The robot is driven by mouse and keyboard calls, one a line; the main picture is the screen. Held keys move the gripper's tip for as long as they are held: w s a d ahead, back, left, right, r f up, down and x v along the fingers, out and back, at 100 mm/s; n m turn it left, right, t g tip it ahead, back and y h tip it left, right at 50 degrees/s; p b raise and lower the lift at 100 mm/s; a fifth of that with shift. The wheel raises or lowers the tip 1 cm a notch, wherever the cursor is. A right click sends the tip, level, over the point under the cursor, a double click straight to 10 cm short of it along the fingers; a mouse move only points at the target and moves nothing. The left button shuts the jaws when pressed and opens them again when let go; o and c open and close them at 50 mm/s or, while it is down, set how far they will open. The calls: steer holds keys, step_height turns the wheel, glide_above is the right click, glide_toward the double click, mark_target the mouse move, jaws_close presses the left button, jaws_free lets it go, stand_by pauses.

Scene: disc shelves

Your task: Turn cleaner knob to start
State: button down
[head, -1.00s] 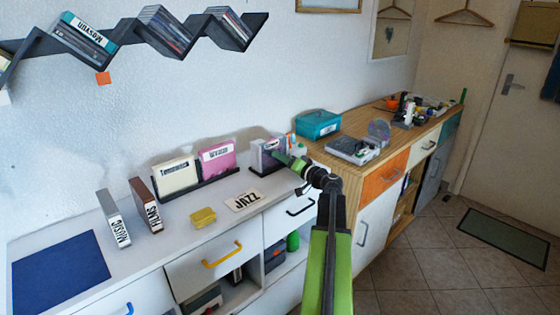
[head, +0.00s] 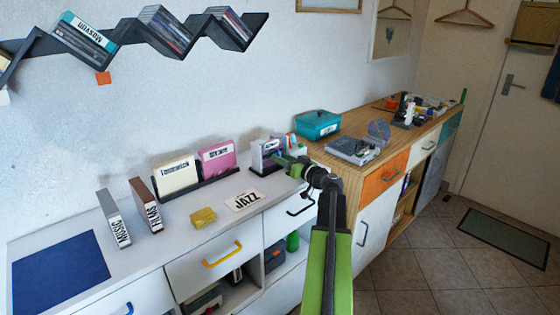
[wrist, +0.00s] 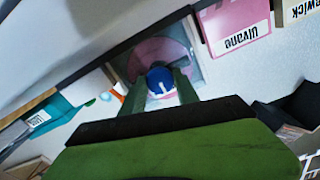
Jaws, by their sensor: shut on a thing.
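The cleaner (head: 262,153) is a small upright box on the white cabinet top, right of the pink case. In the wrist view its pink disc face (wrist: 184,52) shows through a clear pane. A round blue knob (wrist: 158,76) with a white mark sits on that face. My gripper (head: 282,161) reaches the cleaner from the right. In the wrist view its green fingers (wrist: 160,88) are shut on the knob, one on each side. The lower part of the knob and face is partly hidden by my gripper.
A pink case (head: 217,160) and a cream case (head: 175,177) stand left of the cleaner. A JAZZ card (head: 244,201) and a yellow block (head: 203,217) lie in front. A teal box (head: 318,124) stands on the wooden cabinet to the right.

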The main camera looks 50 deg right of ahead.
stand_by(0.3)
steer(key=c, duration=0.9)
jaws_free()
steer(key=s+a, duration=0.1)
steer(key=s, duration=1.6)
steer(key=shift+s+a, duration=0.15)
